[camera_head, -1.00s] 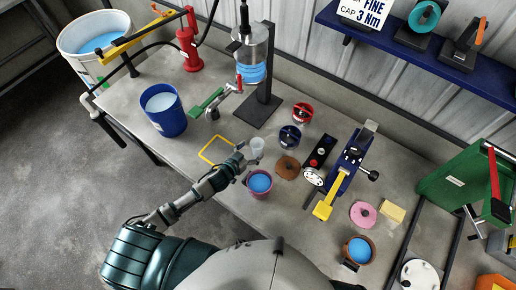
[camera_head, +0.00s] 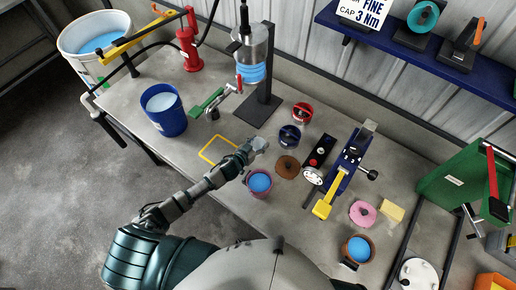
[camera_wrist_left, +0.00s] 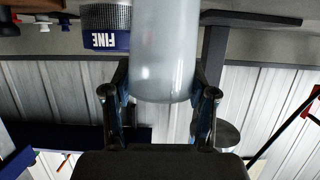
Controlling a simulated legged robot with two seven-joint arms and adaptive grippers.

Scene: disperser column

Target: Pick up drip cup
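The drip cup (camera_head: 260,145) is a small translucent pale cup over the bench in the head view. In the left wrist view it is a large grey-white cylinder (camera_wrist_left: 166,60) between the fingers. My left gripper (camera_head: 249,150) has one finger on each side of the cup, and in the left wrist view both finger pads (camera_wrist_left: 161,92) appear to touch its sides. The gripper looks shut on it. I cannot tell whether the cup rests on the bench or is lifted. My right gripper is not in view.
A purple cup of blue liquid (camera_head: 260,181) stands close below the left gripper. A yellow frame (camera_head: 219,150) lies to its left. The dispersing column stand (camera_head: 262,100) is behind, with blue (camera_head: 290,137) and red (camera_head: 301,113) round pieces to the right.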

